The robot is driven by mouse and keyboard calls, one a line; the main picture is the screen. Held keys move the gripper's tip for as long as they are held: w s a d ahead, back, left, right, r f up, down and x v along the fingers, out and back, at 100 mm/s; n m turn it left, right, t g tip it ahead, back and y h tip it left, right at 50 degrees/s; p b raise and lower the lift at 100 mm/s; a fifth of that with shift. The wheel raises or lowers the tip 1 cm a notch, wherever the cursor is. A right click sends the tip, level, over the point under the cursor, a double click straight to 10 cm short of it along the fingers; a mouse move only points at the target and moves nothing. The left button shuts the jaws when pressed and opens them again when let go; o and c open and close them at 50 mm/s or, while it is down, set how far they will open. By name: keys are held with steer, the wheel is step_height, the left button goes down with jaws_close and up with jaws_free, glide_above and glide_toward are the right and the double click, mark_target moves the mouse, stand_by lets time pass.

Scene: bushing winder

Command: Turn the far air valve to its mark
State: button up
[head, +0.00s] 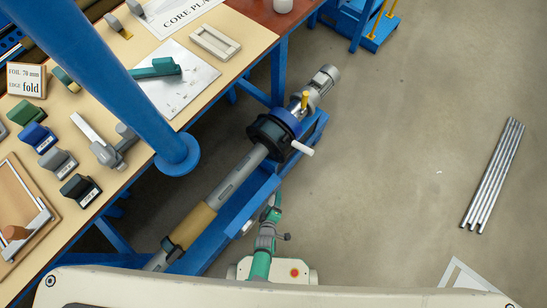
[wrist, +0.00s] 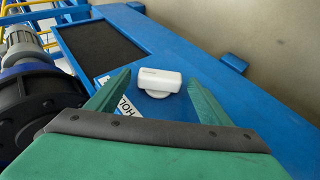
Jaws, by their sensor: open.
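In the wrist view a white valve handle (wrist: 159,80) with a rounded bar shape sits on a blue beam. A white label (wrist: 126,104) with dark letters, partly covered by my left finger, lies beside it. My gripper (wrist: 160,76) is open, with one green finger on each side of the handle in the picture; I cannot tell whether they touch it. In the head view my gripper (head: 272,208) is near the blue frame. A white bar (head: 302,148) beside the black chuck looks like the same handle. I cannot make out the mark.
The winder's black chuck (head: 270,136) and grey motor (head: 324,80) lie beyond my gripper. In the wrist view the chuck (wrist: 40,98) is close on the left. A workbench (head: 105,180) stands left. Several metal rods (head: 494,173) lie on open floor at right.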

steer(key=shift+w+f, duration=0.3)
steer(key=shift+w, duration=0.05)
steer(key=c, duration=1)
steer(key=shift+c, duration=0.2)
steer(key=shift+w+d+r+m+g+y, duration=0.1)
steer(key=shift+w+r+m+g+y, duration=0.1)
steer(key=shift+g+y, duration=0.55)
steer(key=shift+w+d+r+m+g+y, duration=0.1)
steer(key=shift+m+g+y, duration=0.2)
steer(key=shift+g, duration=0.75)
steer(key=shift+g+y, duration=0.3)
steer(key=shift+y, duration=0.05)
steer(key=shift+w+d+m+g+y, duration=0.1)
steer(key=shift+d+m+g+y, duration=0.1)
steer(key=shift+g+y, duration=0.4)
steer(key=shift+w+d+m+g+y, duration=0.1)
steer(key=shift+m+g+y, duration=0.15)
steer(key=shift+g, duration=0.65)
